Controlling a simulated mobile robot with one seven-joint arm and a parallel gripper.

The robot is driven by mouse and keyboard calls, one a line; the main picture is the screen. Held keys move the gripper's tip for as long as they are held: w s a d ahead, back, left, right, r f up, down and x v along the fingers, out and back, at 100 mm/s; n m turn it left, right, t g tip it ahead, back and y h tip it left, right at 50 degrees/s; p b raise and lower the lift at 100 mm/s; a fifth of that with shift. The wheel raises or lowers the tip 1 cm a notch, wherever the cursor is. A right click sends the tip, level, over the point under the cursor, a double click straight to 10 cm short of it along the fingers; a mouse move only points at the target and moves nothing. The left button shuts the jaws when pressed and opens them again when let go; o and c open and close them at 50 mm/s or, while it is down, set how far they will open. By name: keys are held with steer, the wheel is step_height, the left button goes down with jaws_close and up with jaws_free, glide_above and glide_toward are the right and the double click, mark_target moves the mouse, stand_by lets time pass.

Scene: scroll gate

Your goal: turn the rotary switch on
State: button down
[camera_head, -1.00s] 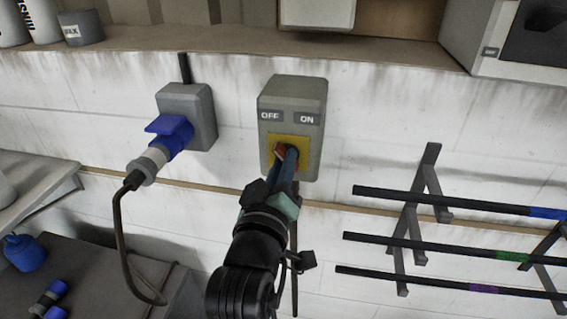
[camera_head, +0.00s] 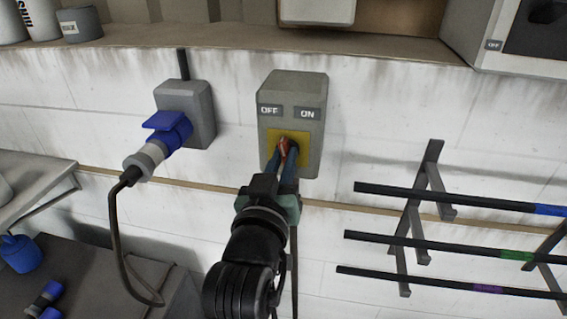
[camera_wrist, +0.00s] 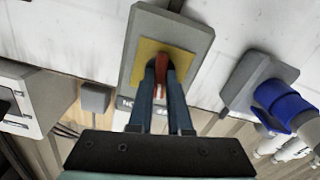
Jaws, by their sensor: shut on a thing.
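The rotary switch is a grey box (camera_head: 313,143) on the white wall, with an OFF label (camera_head: 269,111) at left and an ON label (camera_head: 307,114) at right. Below the labels is a yellow plate (camera_head: 301,141) with a red knob (camera_head: 284,144). My gripper (camera_head: 284,157) reaches up from below, its blue fingers shut on the red knob, one on each side. In the wrist view the red knob (camera_wrist: 162,69) sits between the fingertips in front of the yellow plate (camera_wrist: 150,48). The fingers hide part of the knob, so its exact angle is hard to tell.
A grey socket (camera_head: 199,105) with a blue plug (camera_head: 168,135) and hanging cable is left of the switch. A rack of dark bars (camera_head: 430,247) is at right. A shelf (camera_head: 225,46) runs above. The wall between switch and rack is clear.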

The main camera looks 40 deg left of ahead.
steer(key=m+b, duration=0.1)
steer(key=m, duration=0.4)
steer(key=shift+m, duration=0.3)
steer(key=m+b, duration=0.1)
steer(key=m, duration=0.3)
steer(key=shift+m, duration=0.4)
steer(key=c, duration=0.8)
jaws_free()
steer(key=shift+c, duration=0.2)
steer(key=shift+d, duration=0.1)
